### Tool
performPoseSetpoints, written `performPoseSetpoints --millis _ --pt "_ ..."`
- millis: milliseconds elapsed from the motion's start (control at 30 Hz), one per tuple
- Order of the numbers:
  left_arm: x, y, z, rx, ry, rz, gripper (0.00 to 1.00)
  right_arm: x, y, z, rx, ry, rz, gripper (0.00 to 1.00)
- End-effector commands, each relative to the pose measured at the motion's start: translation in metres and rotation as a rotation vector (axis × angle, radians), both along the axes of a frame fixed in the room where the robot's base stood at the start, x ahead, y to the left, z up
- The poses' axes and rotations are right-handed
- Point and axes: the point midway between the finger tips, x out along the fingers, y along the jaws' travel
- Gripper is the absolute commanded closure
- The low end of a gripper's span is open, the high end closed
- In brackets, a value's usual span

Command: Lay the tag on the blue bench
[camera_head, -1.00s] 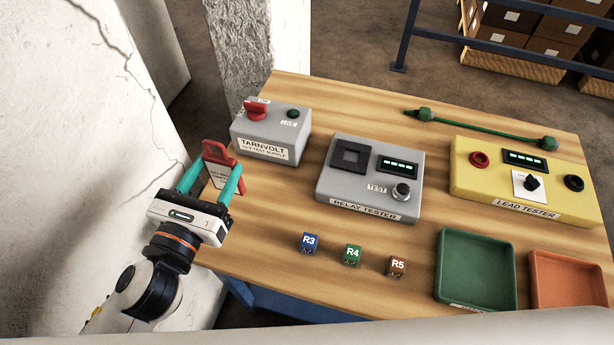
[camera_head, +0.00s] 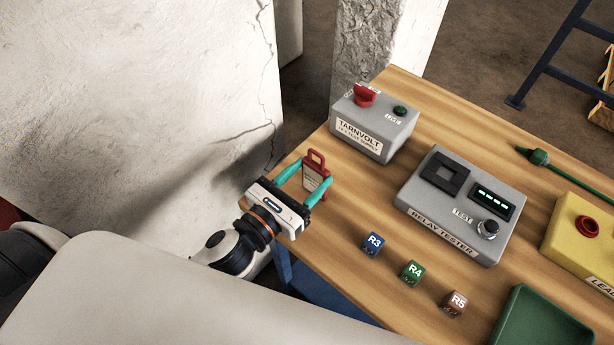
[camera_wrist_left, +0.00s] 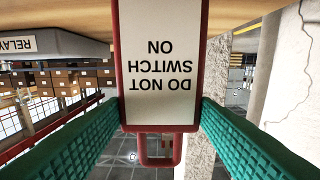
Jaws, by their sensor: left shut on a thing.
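The tag (camera_head: 315,182) is a red-framed plate with a white face and a red loop at one end. My left gripper (camera_head: 312,176) is shut on the tag, with a teal finger on each side. In the left wrist view the tag (camera_wrist_left: 160,65) reads "DO NOT SWITCH ON", upside down. The gripper is by the left edge of the bench (camera_head: 335,225), which has a wooden top and a blue frame below. The tag looks upright; I cannot tell whether it touches the top. My right gripper is not in view.
The grey Tarnvolt box (camera_head: 375,128) with a red switch stands behind the tag. The relay tester (camera_head: 462,205) is to the right. Cubes R3 (camera_head: 373,244), R4 (camera_head: 412,272) and R5 (camera_head: 453,303) lie nearer. A cracked white wall (camera_head: 150,110) is at left.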

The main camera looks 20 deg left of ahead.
Motion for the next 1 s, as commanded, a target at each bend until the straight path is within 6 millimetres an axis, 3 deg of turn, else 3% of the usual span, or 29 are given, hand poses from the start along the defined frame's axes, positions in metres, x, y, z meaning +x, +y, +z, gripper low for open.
performPoseSetpoints --millis 200,233,367,700,1000 --pt "0.0 0.0 -0.003 0.001 0.0 0.0 0.69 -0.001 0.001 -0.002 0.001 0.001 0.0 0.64" --pt "0.0 0.0 -0.003 0.001 0.0 0.0 0.45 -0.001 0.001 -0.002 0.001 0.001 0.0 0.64" --pt "0.0 0.0 -0.002 0.001 0.0 0.0 0.24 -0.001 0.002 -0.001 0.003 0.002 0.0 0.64" --pt "0.0 0.0 0.003 0.0 0.0 0.0 0.24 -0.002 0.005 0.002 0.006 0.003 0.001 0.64" --pt "-0.041 0.015 -0.004 -0.001 0.004 0.001 0.24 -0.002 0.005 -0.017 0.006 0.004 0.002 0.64"
